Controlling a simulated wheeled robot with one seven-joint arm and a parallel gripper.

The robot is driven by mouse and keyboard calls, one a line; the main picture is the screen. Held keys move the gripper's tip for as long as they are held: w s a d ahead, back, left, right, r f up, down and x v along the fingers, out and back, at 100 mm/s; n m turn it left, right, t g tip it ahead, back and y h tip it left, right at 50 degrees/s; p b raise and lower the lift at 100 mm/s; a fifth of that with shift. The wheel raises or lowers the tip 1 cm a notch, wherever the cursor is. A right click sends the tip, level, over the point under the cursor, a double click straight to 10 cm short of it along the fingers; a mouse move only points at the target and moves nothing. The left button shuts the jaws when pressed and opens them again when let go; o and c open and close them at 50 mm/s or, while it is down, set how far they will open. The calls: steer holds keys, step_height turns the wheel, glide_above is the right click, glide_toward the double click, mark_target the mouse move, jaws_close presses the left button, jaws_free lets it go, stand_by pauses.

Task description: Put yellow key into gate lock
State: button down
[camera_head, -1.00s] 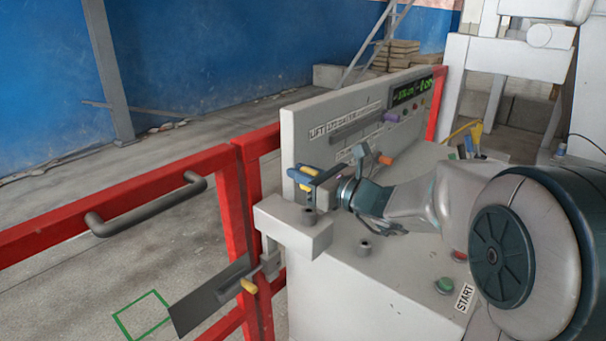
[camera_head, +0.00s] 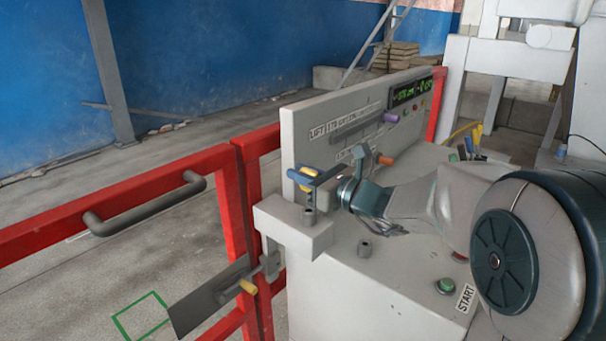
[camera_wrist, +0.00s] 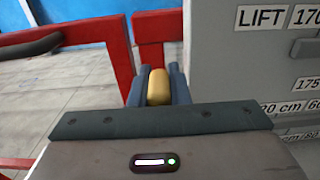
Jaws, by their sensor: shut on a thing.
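My gripper (camera_head: 304,177) is shut on the yellow key (camera_head: 309,171), above the grey block at the gate-side corner of the console. In the wrist view the yellow key (camera_wrist: 158,88) shows as a rounded yellow end between the two blue fingers (camera_wrist: 159,85); its lower part is hidden. The red gate (camera_head: 232,200) stands to the left. I cannot tell for sure which part is the gate lock. A latch with a yellow knob (camera_head: 248,286) sits lower on the gate.
The console panel (camera_head: 345,125) stands upright right behind my gripper, with a lever and coloured knobs. A second dark cylinder (camera_head: 365,248) and a green button (camera_head: 445,286) are on the console top. A grey handle (camera_head: 145,208) is on the gate. Space beyond the gate is open floor.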

mark_target(303, 189)
steer(key=shift+f+b, duration=1.85)
steer(key=shift+f, duration=0.1)
steer(key=c, duration=1.3)
jaws_free()
steer(key=b+v, duration=0.1)
steer(key=v, duration=1.3)
steer(key=shift+a, duration=0.1)
